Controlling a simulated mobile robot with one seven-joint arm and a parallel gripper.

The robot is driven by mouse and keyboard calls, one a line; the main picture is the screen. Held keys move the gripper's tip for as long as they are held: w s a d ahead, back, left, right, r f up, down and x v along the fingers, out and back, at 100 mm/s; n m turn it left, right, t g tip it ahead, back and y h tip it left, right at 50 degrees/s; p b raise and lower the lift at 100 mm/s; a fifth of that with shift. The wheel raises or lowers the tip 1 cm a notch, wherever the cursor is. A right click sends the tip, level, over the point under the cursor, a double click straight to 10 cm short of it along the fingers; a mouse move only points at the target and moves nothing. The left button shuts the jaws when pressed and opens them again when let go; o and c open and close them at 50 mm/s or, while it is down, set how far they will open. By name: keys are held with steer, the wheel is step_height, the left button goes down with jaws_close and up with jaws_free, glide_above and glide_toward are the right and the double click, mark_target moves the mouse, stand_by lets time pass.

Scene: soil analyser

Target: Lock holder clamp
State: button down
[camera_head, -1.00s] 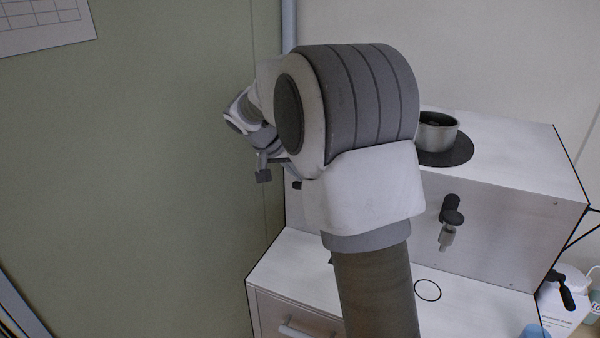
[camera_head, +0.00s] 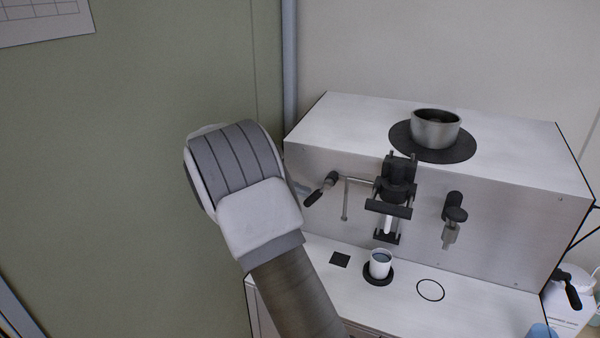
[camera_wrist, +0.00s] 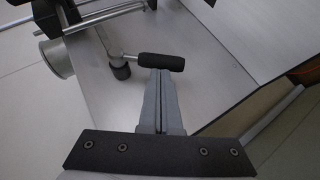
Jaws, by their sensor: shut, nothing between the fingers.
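The holder clamp appears to be the black assembly (camera_head: 397,185) on the front of the analyser, with a white tube-like part between its black bars. A black-handled lever (camera_head: 320,189) sticks out to its left. In the wrist view my gripper (camera_wrist: 162,74) is shut and empty. Its fingertips are right at a black handle (camera_wrist: 160,62) on a metal arm with a black knob; I cannot tell whether they touch. Which lever this handle belongs to is unclear. In the head view my arm hides the gripper.
A metal bowl (camera_head: 436,129) sits on a black disc on the analyser's top. A white cup (camera_head: 380,263) stands on a dark round pad below the clamp. Another black knob with a metal nozzle (camera_head: 453,220) is to the right. The shelf's right part is clear.

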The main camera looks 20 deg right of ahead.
mark_target(310, 204)
steer(key=shift+s+d+f+n+g+h+b, duration=0.35)
steer(key=shift+f+n+h+b, duration=0.2)
steer(key=shift+h, duration=0.35)
steer(key=shift+s+d+f+n+g+h+b, duration=0.35)
steer(key=shift+f+n+h+b, duration=0.2)
steer(key=shift+h, duration=0.35)
steer(key=shift+s+d+f+n+g+h+b, duration=0.3)
steer(key=shift+f+n+g+h+b, duration=0.15)
steer(key=shift+f+h, duration=0.35)
steer(key=shift+r, duration=0.15)
